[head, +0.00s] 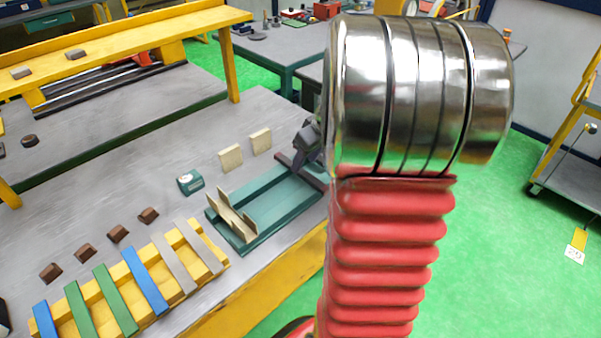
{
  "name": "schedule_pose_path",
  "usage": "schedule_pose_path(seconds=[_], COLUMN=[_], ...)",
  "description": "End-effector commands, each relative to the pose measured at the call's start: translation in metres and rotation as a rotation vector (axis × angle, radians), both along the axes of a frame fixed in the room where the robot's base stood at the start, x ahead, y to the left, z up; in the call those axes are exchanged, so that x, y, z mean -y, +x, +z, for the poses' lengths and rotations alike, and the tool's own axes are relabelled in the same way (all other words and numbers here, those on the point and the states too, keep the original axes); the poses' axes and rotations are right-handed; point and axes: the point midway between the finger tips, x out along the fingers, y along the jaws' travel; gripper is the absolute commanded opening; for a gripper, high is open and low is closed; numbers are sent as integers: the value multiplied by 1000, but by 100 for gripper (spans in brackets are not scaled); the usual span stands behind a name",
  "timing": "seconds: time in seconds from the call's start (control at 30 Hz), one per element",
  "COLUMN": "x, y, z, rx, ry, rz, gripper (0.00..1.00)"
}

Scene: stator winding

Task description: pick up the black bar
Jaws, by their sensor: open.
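A dark bar (288,165), which looks like the black bar, lies along the right end of a teal tray (258,197) on the grey bench. Its right part runs close to my arm. My gripper (308,147) is a dark shape just above and beside the bar, partly hidden behind my red and chrome arm. It is open. I cannot tell whether its fingers touch the bar or stand around it.
A pale notched piece (234,213) stands at the tray's left end. Two pale blocks (231,157) and a small teal box (190,181) are behind. A yellow rack (205,236) holds several coloured strips at front left, with brown blocks (149,215) behind it.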

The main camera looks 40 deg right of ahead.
Motion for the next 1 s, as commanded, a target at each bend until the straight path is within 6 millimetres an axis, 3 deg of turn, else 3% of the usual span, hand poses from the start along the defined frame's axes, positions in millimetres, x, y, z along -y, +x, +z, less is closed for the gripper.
schedule_pose_path(seconds=[0.27,0.63,1.0], x=[2,7,6], y=[2,16,19], z=[-7,-45,-48], rx=[-1,-2,0], ry=[0,0,0], rz=[0,1,1], gripper=[41,41,41])
